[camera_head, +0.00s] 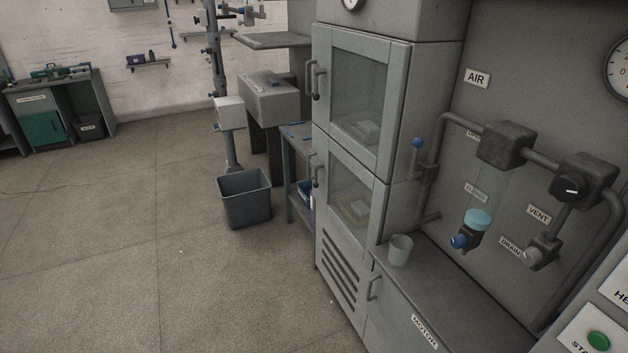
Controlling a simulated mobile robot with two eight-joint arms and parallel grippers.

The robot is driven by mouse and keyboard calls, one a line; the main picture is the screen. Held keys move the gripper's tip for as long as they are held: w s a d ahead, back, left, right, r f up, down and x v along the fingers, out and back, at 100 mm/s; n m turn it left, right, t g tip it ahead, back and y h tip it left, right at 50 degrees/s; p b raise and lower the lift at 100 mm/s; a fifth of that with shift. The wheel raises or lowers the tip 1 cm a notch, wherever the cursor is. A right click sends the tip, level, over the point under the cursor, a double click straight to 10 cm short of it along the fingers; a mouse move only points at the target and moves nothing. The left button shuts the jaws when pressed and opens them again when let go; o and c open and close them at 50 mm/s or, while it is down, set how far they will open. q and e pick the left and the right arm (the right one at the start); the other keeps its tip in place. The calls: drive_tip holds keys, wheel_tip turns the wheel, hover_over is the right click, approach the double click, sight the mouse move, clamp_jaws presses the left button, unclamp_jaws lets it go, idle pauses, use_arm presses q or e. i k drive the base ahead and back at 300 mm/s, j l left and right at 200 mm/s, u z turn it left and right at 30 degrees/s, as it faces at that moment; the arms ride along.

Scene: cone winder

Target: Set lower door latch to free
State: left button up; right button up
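The grey cabinet has two glazed doors, one above the other. The lower door (341,222) looks closed, with a pale item behind its glass. On its left edge is a dark latch handle (317,171); it is too small to tell which position it is set to. The upper door (397,100) also looks closed, with its own handle (318,80) on the left edge. Neither of my grippers is in view.
A grey bin (245,198) stands on the floor left of the cabinet, near a small blue-topped table (297,131). A cup (400,249) stands on the motor housing (455,290) at right, below pipes and valves. The floor at left is clear.

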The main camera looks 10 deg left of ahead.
sight(316, 167)
drive_tip(key=i+j+z, duration=0.15)
drive_tip(key=i+j, duration=0.15)
drive_tip(key=i+j+z, duration=0.1)
drive_tip(key=i+j, duration=0.25)
drive_tip(key=i+j+z, duration=0.15)
drive_tip(key=i+j, duration=0.25)
drive_tip(key=i+j+z, duration=0.1)
drive_tip(key=i+j, duration=0.2)
drive_tip(key=i+j+z, duration=0.15)
drive_tip(key=i+j, duration=0.15)
drive_tip(key=j, duration=0.25)
drive_tip(key=i+j+z, duration=0.15)
drive_tip(key=i+j, duration=0.15)
drive_tip(key=j, duration=0.15)
